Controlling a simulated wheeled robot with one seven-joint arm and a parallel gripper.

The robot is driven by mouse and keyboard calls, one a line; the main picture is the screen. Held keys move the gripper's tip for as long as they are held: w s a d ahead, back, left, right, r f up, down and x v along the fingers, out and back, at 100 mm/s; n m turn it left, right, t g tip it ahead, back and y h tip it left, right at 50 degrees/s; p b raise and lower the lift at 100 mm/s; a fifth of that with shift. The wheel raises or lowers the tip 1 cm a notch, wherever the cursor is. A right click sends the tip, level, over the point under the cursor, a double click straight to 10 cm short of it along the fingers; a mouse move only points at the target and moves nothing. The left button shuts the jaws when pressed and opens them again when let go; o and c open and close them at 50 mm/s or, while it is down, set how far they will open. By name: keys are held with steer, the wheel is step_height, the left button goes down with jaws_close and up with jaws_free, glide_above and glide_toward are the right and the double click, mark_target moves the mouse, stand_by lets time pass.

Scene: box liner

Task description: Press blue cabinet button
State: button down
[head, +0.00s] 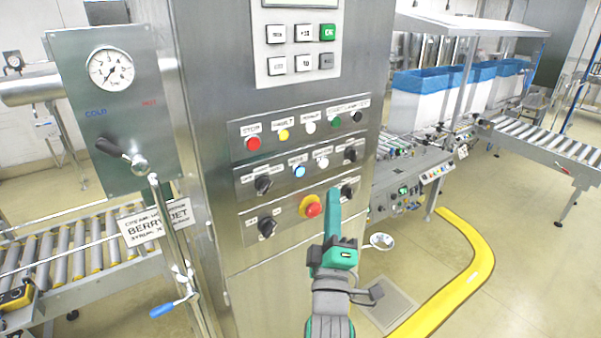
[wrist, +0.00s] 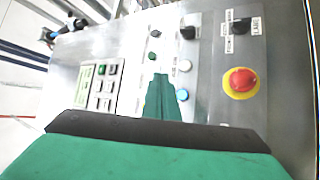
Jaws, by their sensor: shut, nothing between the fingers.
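The blue button (head: 299,171) is a small round lit button in the middle row of the steel cabinet's front (head: 290,262), between a black knob and a white button. It also shows in the wrist view (wrist: 182,95), right beside the fingertips. My gripper (head: 333,193) is green and shut, with nothing in it. In the head view it points up in front of the cabinet, below and to the right of the blue button. In the wrist view my gripper (wrist: 162,82) points at the panel. I cannot tell whether it touches the panel.
A red emergency stop (head: 312,209) on a yellow ring sits just below the blue button. Red, yellow, white and green buttons line the top row. Roller conveyors are on both sides.

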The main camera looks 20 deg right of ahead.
steer(key=w+a, duration=0.3)
steer(key=w, duration=0.5)
steer(key=shift+w+a, duration=0.1)
steer(key=shift+w, duration=0.1)
stand_by(2.1)
steer(key=shift+w+a, duration=0.1)
steer(key=shift+w, duration=0.2)
steer(key=shift+w+a, duration=0.1)
steer(key=shift+w, duration=0.25)
stand_by(0.9)
steer(key=shift+s, duration=0.1)
steer(key=shift+s+d, duration=0.25)
steer(key=shift+s, duration=0.4)
steer(key=shift+s, duration=0.1)
steer(key=s, duration=0.1)
steer(key=s+d, duration=0.1)
steer(key=s, duration=0.2)
steer(key=shift+s+d, duration=0.25)
steer(key=shift+d, duration=0.1)
